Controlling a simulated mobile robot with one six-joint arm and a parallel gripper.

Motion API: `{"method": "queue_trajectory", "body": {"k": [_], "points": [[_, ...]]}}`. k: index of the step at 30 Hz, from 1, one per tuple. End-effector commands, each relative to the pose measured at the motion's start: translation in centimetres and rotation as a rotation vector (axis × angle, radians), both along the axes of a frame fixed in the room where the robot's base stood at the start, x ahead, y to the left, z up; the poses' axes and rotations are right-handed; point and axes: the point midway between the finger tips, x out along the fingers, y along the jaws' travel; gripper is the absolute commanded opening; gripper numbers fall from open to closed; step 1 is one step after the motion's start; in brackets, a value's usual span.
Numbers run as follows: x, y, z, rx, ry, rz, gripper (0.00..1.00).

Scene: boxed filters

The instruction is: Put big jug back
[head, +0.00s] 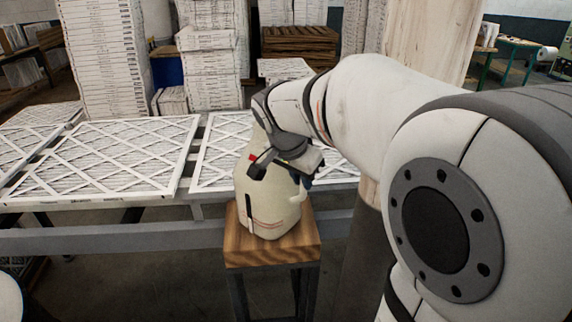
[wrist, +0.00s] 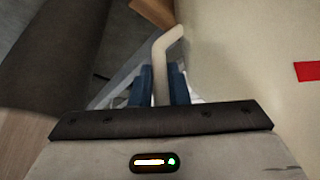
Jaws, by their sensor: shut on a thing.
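The big jug (head: 266,205) is cream-coloured and stands upright on, or just over, a small wooden-topped stand (head: 270,252); I cannot tell whether its base touches the wood. My gripper (head: 312,178) is at the jug's upper right side, and the wrist covers part of the jug's top. In the wrist view the blue fingers of my gripper (wrist: 171,85) are shut on the jug's pale handle (wrist: 160,68). The jug's body (wrist: 255,50) fills the right side there, with a red mark at the edge.
Behind the stand is a metal-framed table with flat white lattice-faced filters (head: 110,155). Tall stacks of boxed filters (head: 105,60) and a brown wooden crate (head: 300,45) stand farther back. A round pale surface (head: 8,298) shows at the lower left edge.

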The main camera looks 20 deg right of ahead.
Motion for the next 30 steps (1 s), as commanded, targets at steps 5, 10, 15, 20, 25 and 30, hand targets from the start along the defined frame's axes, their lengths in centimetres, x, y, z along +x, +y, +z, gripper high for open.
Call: {"method": "queue_trajectory", "body": {"k": [5,10,15,20,25,30], "points": [[0.0,0.0,-0.2,0.0,0.0,0.0,0.16],[0.0,0.0,-0.1,0.0,0.0,0.001,0.3],[0.0,0.1,-0.1,0.0,0.0,0.001,0.37],[0.0,0.1,0.0,0.0,0.0,0.001,0.37],[-0.2,0.6,1.4,0.0,-0.005,0.003,0.37],[-1.0,1.7,4.7,0.001,-0.007,0.004,0.37]]}}
